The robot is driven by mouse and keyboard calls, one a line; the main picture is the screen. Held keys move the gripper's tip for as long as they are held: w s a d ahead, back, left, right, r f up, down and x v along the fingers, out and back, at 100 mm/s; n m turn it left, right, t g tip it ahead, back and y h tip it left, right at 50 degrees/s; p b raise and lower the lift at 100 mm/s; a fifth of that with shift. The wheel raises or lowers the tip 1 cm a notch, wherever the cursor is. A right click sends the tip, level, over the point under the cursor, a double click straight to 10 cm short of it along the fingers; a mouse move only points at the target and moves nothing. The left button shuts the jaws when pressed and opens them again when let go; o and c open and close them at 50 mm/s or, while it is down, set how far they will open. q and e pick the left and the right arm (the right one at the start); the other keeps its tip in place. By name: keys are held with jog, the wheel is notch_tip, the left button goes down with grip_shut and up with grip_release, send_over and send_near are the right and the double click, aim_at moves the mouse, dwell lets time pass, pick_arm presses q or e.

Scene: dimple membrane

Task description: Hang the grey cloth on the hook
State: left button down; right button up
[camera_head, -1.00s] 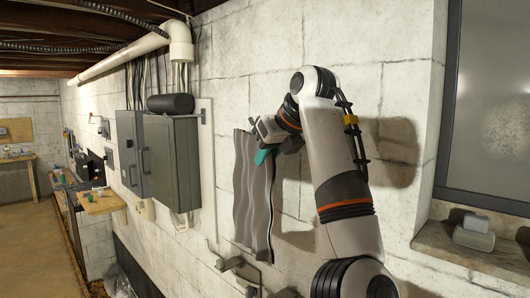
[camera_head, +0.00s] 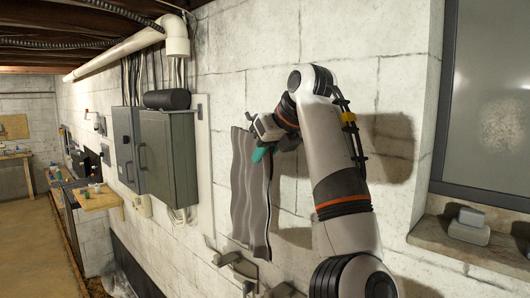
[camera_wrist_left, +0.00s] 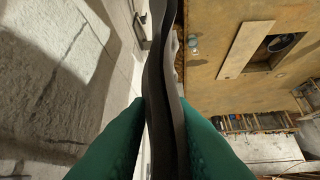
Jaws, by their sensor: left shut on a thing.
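The grey cloth (camera_head: 247,195) hangs in wavy vertical folds close in front of the white block wall. My left gripper (camera_head: 261,153), with green fingers, is shut on the cloth near its upper right edge. In the left wrist view, the cloth (camera_wrist_left: 163,90) runs edge-on as a dark band between the two green fingers. Grey bracket-like fittings (camera_head: 238,263) show low on the wall, below the cloth. I cannot tell whether one is the hook, and no hook shows clearly. My right gripper is not in view.
Left of the cloth, a grey electrical box (camera_head: 168,158) stands out from the wall, with a black roll (camera_head: 167,100) on top. A white pipe (camera_head: 177,38) runs above. A window ledge (camera_head: 470,246) juts out at the right, with a small grey block (camera_head: 469,226).

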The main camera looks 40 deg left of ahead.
pick_arm(q)
jog(key=c, duration=1.2)
grip_release()
jog(key=b+v, duration=0.3)
jog(key=v, duration=0.9)
jog(key=shift+d, duration=0.1)
